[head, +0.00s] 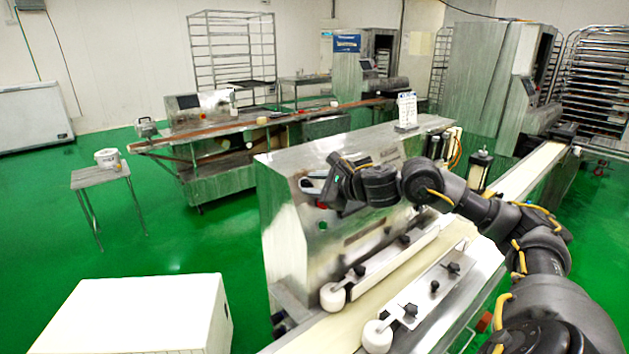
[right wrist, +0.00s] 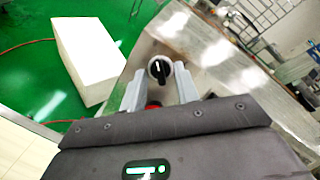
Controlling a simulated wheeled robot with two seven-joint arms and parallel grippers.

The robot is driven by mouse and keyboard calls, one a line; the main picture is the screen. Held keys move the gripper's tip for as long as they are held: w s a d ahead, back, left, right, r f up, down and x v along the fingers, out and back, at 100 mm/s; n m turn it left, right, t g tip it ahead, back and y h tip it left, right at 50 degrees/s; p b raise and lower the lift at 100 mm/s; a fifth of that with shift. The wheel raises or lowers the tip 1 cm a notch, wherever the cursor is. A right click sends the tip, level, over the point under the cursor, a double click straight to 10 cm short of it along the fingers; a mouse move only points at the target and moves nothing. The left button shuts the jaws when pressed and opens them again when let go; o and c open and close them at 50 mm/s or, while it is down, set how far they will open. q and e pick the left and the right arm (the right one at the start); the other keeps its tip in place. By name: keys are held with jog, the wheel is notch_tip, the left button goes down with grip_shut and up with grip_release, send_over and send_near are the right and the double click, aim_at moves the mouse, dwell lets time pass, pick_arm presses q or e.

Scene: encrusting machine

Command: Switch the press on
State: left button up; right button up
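The press (head: 290,215) is a steel machine in the middle of the head view. In the right wrist view a black rotary knob (right wrist: 159,69) with a white mark sits on its steel panel. My right gripper (head: 308,183) is at this panel, and its two grey fingers (right wrist: 161,76) are apart, one on each side below the knob. I cannot tell whether they touch it. A red button (right wrist: 154,103) shows partly between the fingers. A green button (head: 323,226) is lower on the panel in the head view. My left gripper is not in view.
A conveyor belt (head: 400,290) with white rollers runs along the press's front. A white box (head: 140,312) stands at the lower left. A small table (head: 101,176) and another conveyor machine (head: 215,165) are farther back. Green floor is open at left.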

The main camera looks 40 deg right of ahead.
grip_shut()
